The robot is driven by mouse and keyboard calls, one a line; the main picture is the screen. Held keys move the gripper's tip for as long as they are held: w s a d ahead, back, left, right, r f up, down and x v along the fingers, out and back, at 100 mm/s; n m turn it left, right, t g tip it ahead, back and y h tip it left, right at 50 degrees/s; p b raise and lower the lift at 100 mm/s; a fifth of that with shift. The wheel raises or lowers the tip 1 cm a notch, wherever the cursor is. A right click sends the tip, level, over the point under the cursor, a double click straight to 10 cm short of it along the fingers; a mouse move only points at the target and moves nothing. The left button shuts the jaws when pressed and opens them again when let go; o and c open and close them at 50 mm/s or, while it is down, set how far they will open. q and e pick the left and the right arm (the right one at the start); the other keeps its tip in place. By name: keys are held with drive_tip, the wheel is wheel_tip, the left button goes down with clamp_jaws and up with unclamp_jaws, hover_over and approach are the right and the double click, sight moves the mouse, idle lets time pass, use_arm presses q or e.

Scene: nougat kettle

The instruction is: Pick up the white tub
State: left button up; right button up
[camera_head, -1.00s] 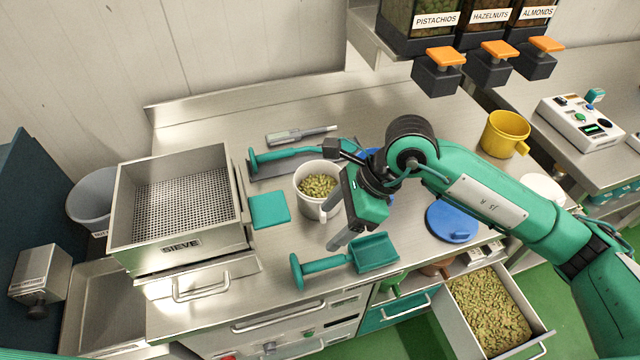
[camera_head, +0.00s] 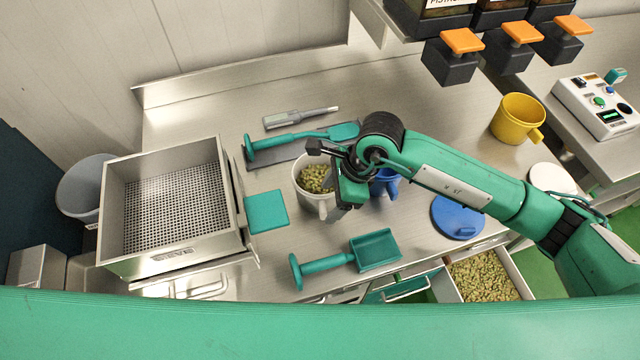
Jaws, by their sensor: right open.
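The white tub (camera_head: 304,192) stands upright on the steel worktop and holds green nuts. It has a handle at its front right. My right gripper (camera_head: 335,212) is open at the tub's right side, pointing down, and overlaps the tub's right edge in the head view. I cannot tell whether its fingers touch the tub or its handle. My left gripper is not in view.
A steel sieve box (camera_head: 175,205) and a teal pad (camera_head: 266,211) lie left. A teal scoop (camera_head: 375,251) is in front, another (camera_head: 290,140) behind. A blue mug (camera_head: 386,182), blue lid (camera_head: 456,218) and yellow jug (camera_head: 517,119) stand right. A nut drawer (camera_head: 482,277) is open.

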sight(325, 204)
drive_tip(key=shift+p+x, duration=1)
drive_tip(key=shift+x, duration=0.1)
drive_tip(key=shift+w+a+f+p, duration=0.1)
drive_tip(key=shift+a+f+p, duration=0.1)
drive_tip(key=shift+f, duration=0.35)
drive_tip(key=shift+w+a+f+p, duration=0.15)
drive_tip(key=shift+f, duration=0.45)
drive_tip(key=shift+a+f, duration=0.1)
drive_tip(key=shift+f, duration=0.2)
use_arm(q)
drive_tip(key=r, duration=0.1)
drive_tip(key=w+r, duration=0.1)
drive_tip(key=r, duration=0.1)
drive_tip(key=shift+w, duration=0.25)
use_arm(e)
drive_tip(key=c, duration=1.1)
